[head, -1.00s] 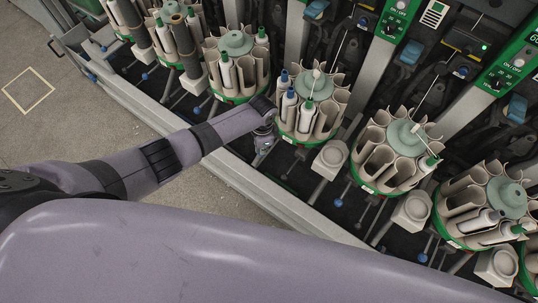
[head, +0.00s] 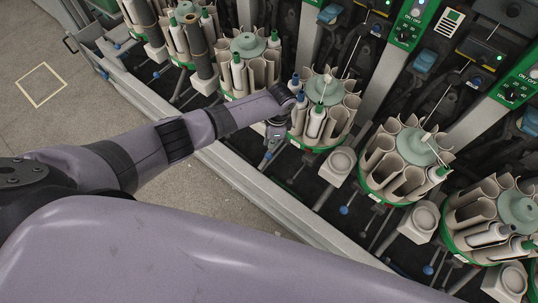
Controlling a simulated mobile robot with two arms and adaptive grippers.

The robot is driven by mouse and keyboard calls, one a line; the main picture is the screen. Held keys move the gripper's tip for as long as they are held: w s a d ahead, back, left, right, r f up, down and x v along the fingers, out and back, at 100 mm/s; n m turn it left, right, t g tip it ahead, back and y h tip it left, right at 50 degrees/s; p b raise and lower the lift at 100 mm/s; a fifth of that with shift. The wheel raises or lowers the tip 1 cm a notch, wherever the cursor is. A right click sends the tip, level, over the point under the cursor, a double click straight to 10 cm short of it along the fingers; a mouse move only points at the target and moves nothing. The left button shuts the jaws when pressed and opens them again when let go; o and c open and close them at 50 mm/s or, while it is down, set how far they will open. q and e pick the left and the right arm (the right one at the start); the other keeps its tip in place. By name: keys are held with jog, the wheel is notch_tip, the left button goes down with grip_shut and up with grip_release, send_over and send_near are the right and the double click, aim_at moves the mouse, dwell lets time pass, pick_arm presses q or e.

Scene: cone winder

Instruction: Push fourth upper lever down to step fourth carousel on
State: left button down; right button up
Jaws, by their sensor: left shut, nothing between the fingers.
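My left gripper (head: 268,158) hangs shut and empty below my wrist, just left of a carousel (head: 325,112) of beige, open-sided holders with a grey-green hub. This carousel carries white tubes with blue and green tips. The gripper is above the strip of levers in front of the machine. A blue lever knob (head: 343,210) shows below and right of this carousel, well apart from the gripper. Any lever directly under the fingers is hidden or too small to tell, so I cannot tell contact. My right gripper is out of view.
More carousels stand in the row, one (head: 408,160) to the right and one (head: 248,62) to the left. Pale square-based posts (head: 338,166) stand before them. A grey rail (head: 250,190) edges the machine. Open floor (head: 60,130) lies at left.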

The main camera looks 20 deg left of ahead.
aim_at(269, 154)
pick_arm(q)
jog(key=f+b, duration=0.4)
jog(key=f, duration=0.1)
jog(key=shift+s+a+f, duration=0.1)
jog(key=shift+a+f, duration=0.15)
